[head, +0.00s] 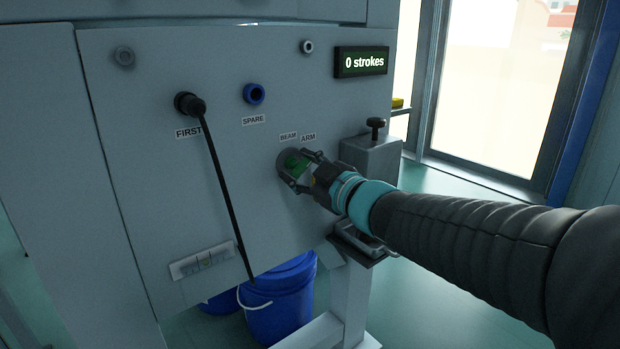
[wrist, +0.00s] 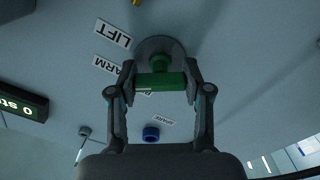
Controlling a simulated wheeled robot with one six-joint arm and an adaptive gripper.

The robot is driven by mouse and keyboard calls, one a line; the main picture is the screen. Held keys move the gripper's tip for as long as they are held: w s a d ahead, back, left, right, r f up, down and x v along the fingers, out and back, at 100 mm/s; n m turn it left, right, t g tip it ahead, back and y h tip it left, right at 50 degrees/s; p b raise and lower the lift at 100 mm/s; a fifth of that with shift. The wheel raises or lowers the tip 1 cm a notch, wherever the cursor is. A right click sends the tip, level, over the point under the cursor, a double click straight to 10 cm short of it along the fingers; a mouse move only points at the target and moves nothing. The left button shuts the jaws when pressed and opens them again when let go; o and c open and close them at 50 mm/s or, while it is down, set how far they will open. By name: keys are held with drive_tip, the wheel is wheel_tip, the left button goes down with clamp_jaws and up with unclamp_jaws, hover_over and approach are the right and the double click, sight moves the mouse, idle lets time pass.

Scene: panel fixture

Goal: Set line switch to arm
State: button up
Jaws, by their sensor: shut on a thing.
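The line switch is a green handle (head: 292,162) on a round grey plate on the panel (head: 230,200). It also shows in the wrist view (wrist: 160,81), with the round plate (wrist: 157,46) behind it. My gripper (head: 300,170) is shut on the green handle, one finger on each side, as the wrist view (wrist: 161,84) shows. Labels BEAM (head: 288,136) and ARM (head: 308,138) sit above the switch. A LIFT label (wrist: 113,33) and part of the ARM label (wrist: 105,65) show in the wrist view. Which label the handle points to I cannot tell.
A display (head: 361,61) reads "0 strokes". A black plug with a hanging cord (head: 190,104) is at FIRST; a blue ring socket (head: 254,94) is above SPARE. A grey box with a black knob (head: 372,155) stands right of the switch. A blue bucket (head: 280,305) is below.

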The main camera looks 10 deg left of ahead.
drive_tip(key=shift+n+b, duration=0.45)
drive_tip(key=shift+n, duration=0.45)
drive_tip(key=o, duration=1.2)
drive_tip(key=v, duration=1.2)
